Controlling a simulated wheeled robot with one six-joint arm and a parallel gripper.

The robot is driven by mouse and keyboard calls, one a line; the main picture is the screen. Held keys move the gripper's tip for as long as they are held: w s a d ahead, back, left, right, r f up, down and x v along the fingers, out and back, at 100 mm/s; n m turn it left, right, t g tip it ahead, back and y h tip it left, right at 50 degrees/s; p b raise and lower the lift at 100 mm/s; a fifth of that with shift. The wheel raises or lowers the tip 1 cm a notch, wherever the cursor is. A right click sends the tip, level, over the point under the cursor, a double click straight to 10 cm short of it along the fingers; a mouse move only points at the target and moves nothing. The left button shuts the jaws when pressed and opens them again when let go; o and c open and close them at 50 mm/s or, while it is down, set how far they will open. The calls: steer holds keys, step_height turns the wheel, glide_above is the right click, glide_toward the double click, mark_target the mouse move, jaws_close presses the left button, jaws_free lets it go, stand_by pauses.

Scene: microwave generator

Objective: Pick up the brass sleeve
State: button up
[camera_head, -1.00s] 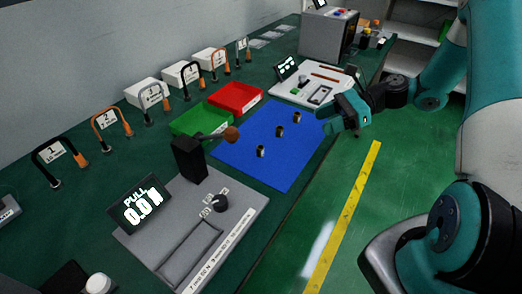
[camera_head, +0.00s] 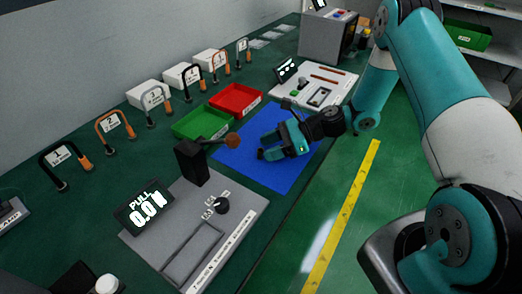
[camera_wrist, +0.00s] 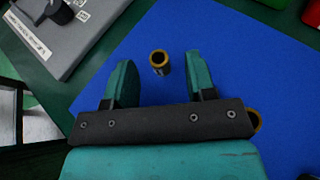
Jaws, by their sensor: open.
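In the wrist view, a small brass sleeve (camera_wrist: 159,62) with a dark body and a gold rim stands on the blue mat (camera_wrist: 245,60). It is just ahead of and between the two teal fingers of my gripper (camera_wrist: 160,76), with space on both sides. My gripper is open and empty. A second brass sleeve (camera_wrist: 256,120) is partly hidden behind the right end of the gripper body. In the head view, my gripper (camera_head: 263,147) is over the blue mat (camera_head: 240,168) and hides the sleeves there.
A green tray (camera_head: 200,122) and a red tray (camera_head: 236,97) stand behind the mat. A white panel (camera_head: 315,88) lies beyond the mat.

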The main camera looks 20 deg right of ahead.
steer(key=shift+w+a+f, duration=0.1)
steer(key=shift+a+f, duration=0.15)
steer(key=shift+a, duration=0.35)
jaws_close()
steer(key=shift+r, duration=0.1)
